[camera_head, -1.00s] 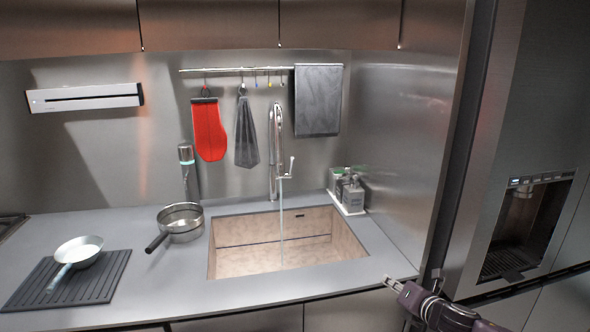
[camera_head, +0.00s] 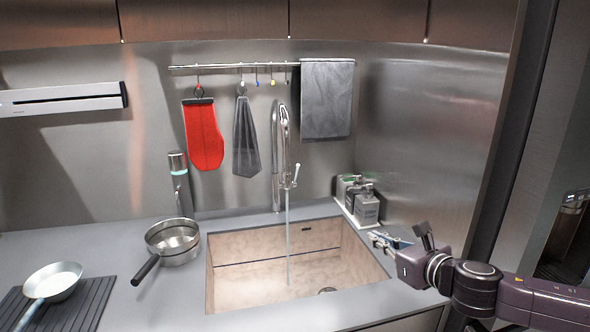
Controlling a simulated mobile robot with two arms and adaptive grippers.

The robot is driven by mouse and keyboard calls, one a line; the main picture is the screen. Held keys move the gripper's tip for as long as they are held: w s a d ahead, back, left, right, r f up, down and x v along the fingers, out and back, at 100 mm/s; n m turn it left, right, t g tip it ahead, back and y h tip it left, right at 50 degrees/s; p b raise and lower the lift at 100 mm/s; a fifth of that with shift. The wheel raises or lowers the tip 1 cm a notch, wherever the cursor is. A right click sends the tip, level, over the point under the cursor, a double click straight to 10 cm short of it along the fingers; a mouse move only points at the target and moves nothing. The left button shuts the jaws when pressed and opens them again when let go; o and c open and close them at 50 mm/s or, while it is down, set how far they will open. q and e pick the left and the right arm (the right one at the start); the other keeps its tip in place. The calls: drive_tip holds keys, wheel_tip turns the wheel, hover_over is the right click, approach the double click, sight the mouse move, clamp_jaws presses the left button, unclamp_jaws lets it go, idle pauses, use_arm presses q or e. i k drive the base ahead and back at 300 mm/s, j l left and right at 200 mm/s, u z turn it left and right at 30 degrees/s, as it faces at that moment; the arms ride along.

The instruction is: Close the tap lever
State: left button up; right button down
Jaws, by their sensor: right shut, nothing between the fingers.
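The chrome tap (camera_head: 276,165) stands behind the sink (camera_head: 230,285), with a thin stream of water falling from its spout into the basin. Its small lever (camera_head: 295,173) sticks up on the right side of the spout. My right gripper (camera_head: 374,237) is shut and empty over the right edge of the sink, in front of the soap bottles. It is to the right of the lever, lower and nearer to me, well apart from it. My left gripper is not in view.
Soap bottles (camera_head: 366,207) stand on a tray at the sink's back right corner. A pot (camera_head: 172,243) sits left of the sink, and a frying pan (camera_head: 54,282) lies further left. A red mitt (camera_head: 203,135), grey cloths and a towel (camera_head: 326,100) hang from the rail.

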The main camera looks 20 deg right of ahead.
sight(294, 182)
drive_tip(key=i+j, duration=0.15)
drive_tip(key=i, duration=0.85)
